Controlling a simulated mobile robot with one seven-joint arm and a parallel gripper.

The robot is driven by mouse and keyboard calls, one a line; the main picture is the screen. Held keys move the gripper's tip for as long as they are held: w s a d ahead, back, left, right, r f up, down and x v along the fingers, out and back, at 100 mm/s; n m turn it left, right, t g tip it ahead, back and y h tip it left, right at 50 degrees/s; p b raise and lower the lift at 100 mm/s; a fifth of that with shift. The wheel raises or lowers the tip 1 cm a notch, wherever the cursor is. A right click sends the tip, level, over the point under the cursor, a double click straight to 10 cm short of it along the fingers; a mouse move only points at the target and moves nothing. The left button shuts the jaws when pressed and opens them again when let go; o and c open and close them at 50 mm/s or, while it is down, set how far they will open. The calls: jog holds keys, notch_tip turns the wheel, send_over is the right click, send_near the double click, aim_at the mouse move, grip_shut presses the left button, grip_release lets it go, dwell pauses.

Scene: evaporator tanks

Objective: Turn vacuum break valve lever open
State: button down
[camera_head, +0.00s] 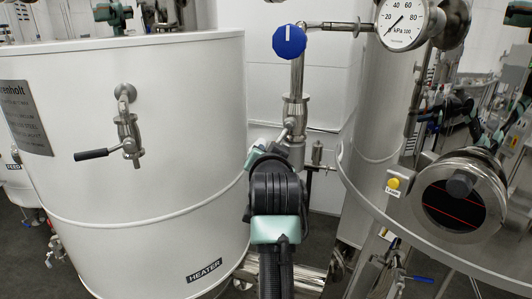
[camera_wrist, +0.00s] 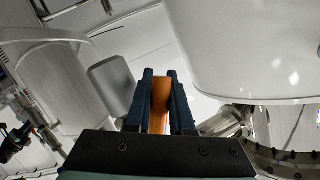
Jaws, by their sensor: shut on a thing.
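In the wrist view, my gripper (camera_wrist: 160,76) has its two dark blue fingers shut on an orange bar (camera_wrist: 160,100). The bar looks like the vacuum break valve lever; its far end and pivot are not clear. In the head view, my dark and pale green arm rises in front of a steel valve and pipe (camera_head: 294,110) between the two tanks. The arm hides the fingers and the orange bar there. The angle of the lever cannot be told from that view.
The white heater tank (camera_head: 190,170) stands close on the left, with a black-handled valve (camera_head: 128,138). A blue knob (camera_head: 289,42) and pressure gauge (camera_head: 404,22) are above the pipe. A second vessel with a round sight glass (camera_head: 455,205) is on the right.

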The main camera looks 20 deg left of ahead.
jog(key=shift+f, duration=0.1)
jog(key=c, duration=0.8)
grip_release()
jog(key=shift+s, duration=0.15)
jog(key=b+v, duration=0.5)
jog(key=v, duration=0.7)
jog(key=shift+s+d+r, duration=0.15)
jog(key=shift+s+r, duration=0.05)
jog(key=shift+s, duration=0.1)
